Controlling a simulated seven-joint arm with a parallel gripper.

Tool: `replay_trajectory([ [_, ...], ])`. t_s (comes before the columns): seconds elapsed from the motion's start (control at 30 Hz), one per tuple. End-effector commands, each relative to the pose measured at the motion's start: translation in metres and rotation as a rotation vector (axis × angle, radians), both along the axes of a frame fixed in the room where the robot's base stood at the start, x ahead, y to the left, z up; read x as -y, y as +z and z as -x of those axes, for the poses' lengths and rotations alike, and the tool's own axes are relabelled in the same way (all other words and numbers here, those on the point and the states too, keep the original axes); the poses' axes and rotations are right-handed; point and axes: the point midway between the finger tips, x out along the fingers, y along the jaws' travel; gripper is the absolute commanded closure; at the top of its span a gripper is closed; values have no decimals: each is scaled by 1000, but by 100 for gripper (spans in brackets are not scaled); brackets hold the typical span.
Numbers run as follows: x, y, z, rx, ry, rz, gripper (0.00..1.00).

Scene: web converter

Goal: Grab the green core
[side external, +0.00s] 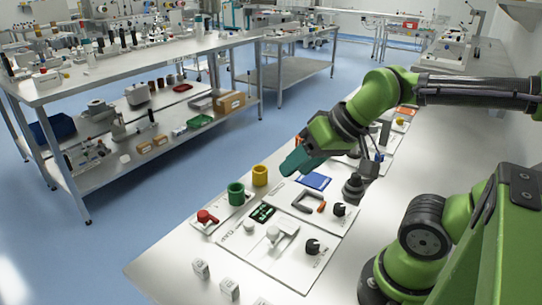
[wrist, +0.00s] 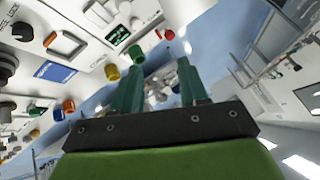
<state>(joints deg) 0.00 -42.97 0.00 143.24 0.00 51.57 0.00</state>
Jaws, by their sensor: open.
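The green core (side external: 236,194) is a short hollow cylinder standing upright near the bench's left edge in the side view. It also shows in the wrist view (wrist: 136,53), just beyond the left fingertip in the picture, with its open end visible. My gripper (side external: 292,163) has teal fingers and is above the bench, up and to the right of the green core, apart from it. In the wrist view my gripper (wrist: 160,68) has its two fingers spread with nothing between them. A yellow core (side external: 260,176) stands just behind the green one and also shows in the wrist view (wrist: 112,72).
A red-handled fixture (side external: 207,217) lies left of the green core. White panels with black knobs (side external: 312,247), a blue square (side external: 315,181) and a grey handle (side external: 304,202) lie to the right. Small white blocks (side external: 201,268) sit in front. Bare bench shows at the front left.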

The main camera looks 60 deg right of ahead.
Motion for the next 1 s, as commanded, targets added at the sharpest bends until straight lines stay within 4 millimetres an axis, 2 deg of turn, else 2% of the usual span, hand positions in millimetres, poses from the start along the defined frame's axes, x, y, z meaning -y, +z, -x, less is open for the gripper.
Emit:
replay_trajectory([
  [0.07, 0, 0, 0, 0, 0, 0, 55],
  [0.2, 0, 0, 0, 0, 0, 0, 34],
  [0.3, 0, 0, 0, 0, 0, 0, 21],
  [0.57, 0, -1, 0, -4, -2, 0, 21],
  [0.67, 1, -10, -3, -45, -5, 0, 21],
  [0.77, 4, -15, -19, -100, -12, 5, 21],
  [0.87, 10, -16, -47, -170, 0, 30, 21],
  [1.0, 22, -19, -94, -267, 75, 98, 21],
])
